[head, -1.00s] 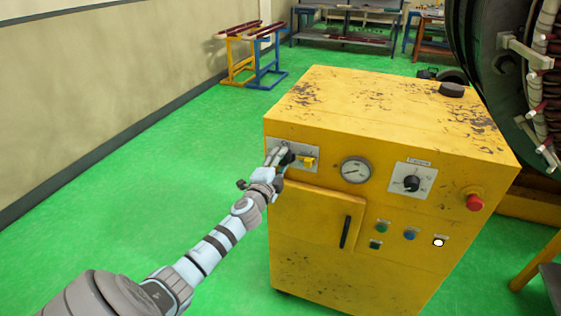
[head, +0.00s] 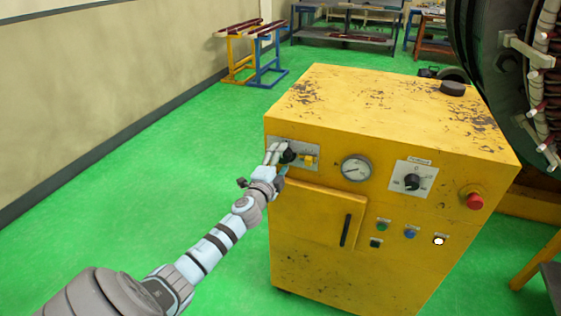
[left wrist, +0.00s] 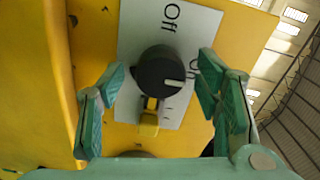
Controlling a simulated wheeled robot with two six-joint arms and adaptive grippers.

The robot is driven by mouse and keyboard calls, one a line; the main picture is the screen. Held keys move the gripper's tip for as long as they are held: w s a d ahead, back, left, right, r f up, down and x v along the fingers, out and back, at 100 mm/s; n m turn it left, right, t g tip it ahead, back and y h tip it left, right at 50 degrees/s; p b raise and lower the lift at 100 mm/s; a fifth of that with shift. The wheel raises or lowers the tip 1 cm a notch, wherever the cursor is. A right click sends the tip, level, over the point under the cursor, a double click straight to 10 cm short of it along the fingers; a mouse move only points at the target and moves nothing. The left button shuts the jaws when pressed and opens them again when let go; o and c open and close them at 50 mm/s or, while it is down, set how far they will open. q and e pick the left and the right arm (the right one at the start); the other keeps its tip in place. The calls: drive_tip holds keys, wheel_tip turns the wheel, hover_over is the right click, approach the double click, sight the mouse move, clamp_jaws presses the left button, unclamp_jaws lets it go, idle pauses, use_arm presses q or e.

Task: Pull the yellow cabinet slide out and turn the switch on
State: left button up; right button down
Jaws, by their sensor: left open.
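The yellow cabinet (head: 310,262) stands in the middle of the head view. A grey switch plate (head: 313,148) is at its upper left front. The black switch knob (head: 289,157) sits on it, with the yellow slide (head: 310,160) beside it. In the left wrist view, the knob (left wrist: 157,72) has a white mark pointing lower right, towards the partly hidden "On" label. The slide (left wrist: 149,122) sticks out below the knob there. My left gripper (head: 274,160) is open, its fingers (left wrist: 161,88) on either side of the knob with gaps. My right gripper is out of view.
The cabinet front also bears a gauge (head: 356,168), a second dial (head: 412,182), a red button (head: 475,201), several small buttons and a door with a black handle (head: 345,230). Green floor (head: 120,190) is clear to the left. A large machine stands at the right.

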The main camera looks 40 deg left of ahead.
use_arm(q)
drive_tip(key=v, duration=1.2)
